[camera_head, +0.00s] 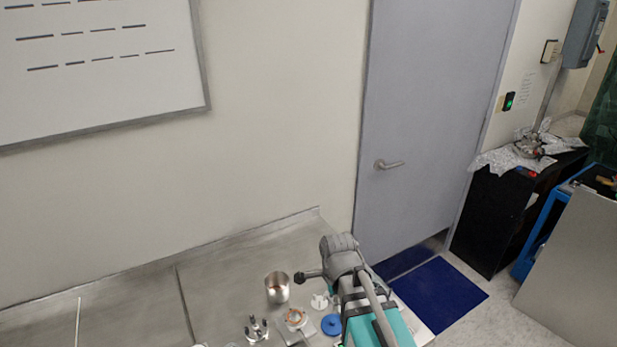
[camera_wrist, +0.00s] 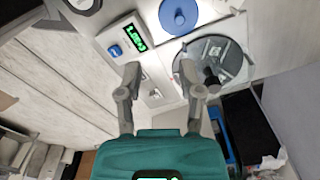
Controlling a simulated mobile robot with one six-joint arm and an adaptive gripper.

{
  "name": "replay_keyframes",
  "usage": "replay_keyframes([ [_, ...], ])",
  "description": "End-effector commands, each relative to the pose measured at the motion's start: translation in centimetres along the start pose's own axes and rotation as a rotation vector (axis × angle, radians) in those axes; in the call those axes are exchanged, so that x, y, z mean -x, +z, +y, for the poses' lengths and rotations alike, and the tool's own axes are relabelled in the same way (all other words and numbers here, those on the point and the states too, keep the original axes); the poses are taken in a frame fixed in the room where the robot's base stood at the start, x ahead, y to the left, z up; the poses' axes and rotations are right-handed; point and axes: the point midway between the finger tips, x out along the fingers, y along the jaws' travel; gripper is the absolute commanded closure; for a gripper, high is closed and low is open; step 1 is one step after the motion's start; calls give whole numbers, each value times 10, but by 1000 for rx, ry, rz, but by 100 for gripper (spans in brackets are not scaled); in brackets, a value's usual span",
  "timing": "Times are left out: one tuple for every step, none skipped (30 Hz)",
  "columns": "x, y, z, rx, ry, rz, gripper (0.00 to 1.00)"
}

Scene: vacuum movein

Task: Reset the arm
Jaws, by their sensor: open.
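In the wrist view my gripper (camera_wrist: 160,72) has its two grey fingers spread wide apart. The space between the fingertips is empty, with the pale bench surface beneath. The teal body fills the bottom of that view behind the fingers. In the head view a grey and teal form reaches up from the bottom edge over the right end of the bench. I cannot make out the fingers there.
The metal bench (camera_head: 228,262) carries a steel cup (camera_head: 277,287), a blue round piece (camera_head: 332,325) and small metal parts. A device with a lit green display (camera_wrist: 135,37) is near the fingers. A grey door (camera_head: 420,130) and blue mat (camera_head: 440,292) lie right.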

Motion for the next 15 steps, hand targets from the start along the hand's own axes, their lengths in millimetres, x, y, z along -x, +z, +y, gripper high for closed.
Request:
replay_keyframes([
  [0,-1,0,5,0,0,51],
  [0,-2,0,9,0,0,51],
  [0,-3,1,18,0,0,51],
  [0,-4,1,27,0,0,51],
  [0,-6,1,39,0,0,51],
  [-1,-8,2,58,0,0,51],
  [-1,-10,2,75,0,0,51],
  [-1,-13,3,96,0,0,51],
  [-1,-16,4,126,0,0,51],
  [-2,-19,4,152,0,0,51],
  [-2,-23,5,180,0,0,51],
  [-2,-28,6,220,0,0,51],
  [-2,-31,7,252,0,0,51],
  [-3,-35,8,285,0,0,51],
  [-3,-40,10,331,0,0,51],
])
